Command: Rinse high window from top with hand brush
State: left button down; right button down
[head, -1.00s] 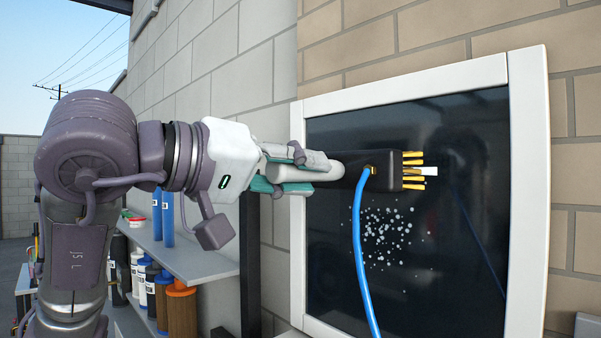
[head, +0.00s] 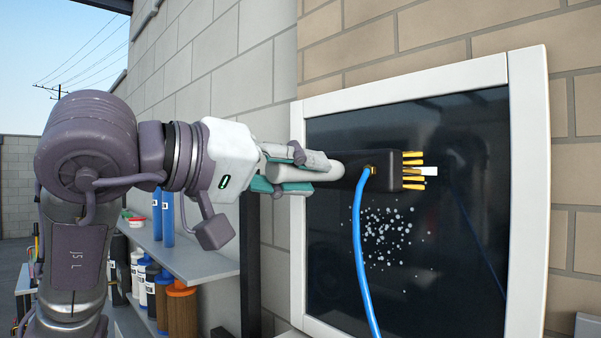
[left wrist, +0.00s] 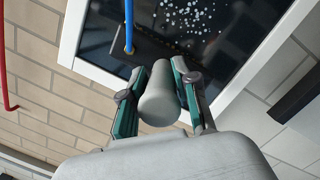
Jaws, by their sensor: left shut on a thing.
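My left gripper (head: 292,170) is shut on the light grey handle (head: 325,172) of the hand brush. The brush's black head (head: 385,171) with yellow bristles is held sideways in front of the upper middle of the dark window (head: 440,260). A blue hose (head: 362,270) runs down from the brush. White droplets (head: 385,228) show below the head. I cannot tell whether the bristles touch the glass. In the left wrist view the gripper (left wrist: 162,85) holds the handle (left wrist: 158,100), with the window (left wrist: 210,50) beyond. My right gripper is not in view.
The window has a white frame (head: 527,180) in a brick wall. A grey shelf (head: 190,262) with bottles and two blue cylinders (head: 162,215) stands at the left, below my arm. A red hose (left wrist: 4,70) hangs at the left of the left wrist view.

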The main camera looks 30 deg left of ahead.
pick_arm(q)
jog(key=shift+r, duration=0.1)
notch_tip(320, 180, down, 17)
jog(key=b, duration=1.4)
jog(key=shift+f, duration=0.2)
dwell(1.7)
jog(key=shift+s, duration=0.15)
jog(key=f+v, duration=0.1)
jog(key=v, duration=0.9)
jog(key=shift+s+d+b, duration=0.2)
jog(key=shift+d+b, duration=0.15)
jog(key=shift+d, duration=0.1)
jog(key=shift+w, duration=0.1)
jog(key=a+r+x, duration=0.1)
jog(key=x, duration=0.8)
jog(key=shift+w+d, duration=0.15)
jog(key=shift+w, duration=0.3)
jog(key=shift+s, duration=0.1)
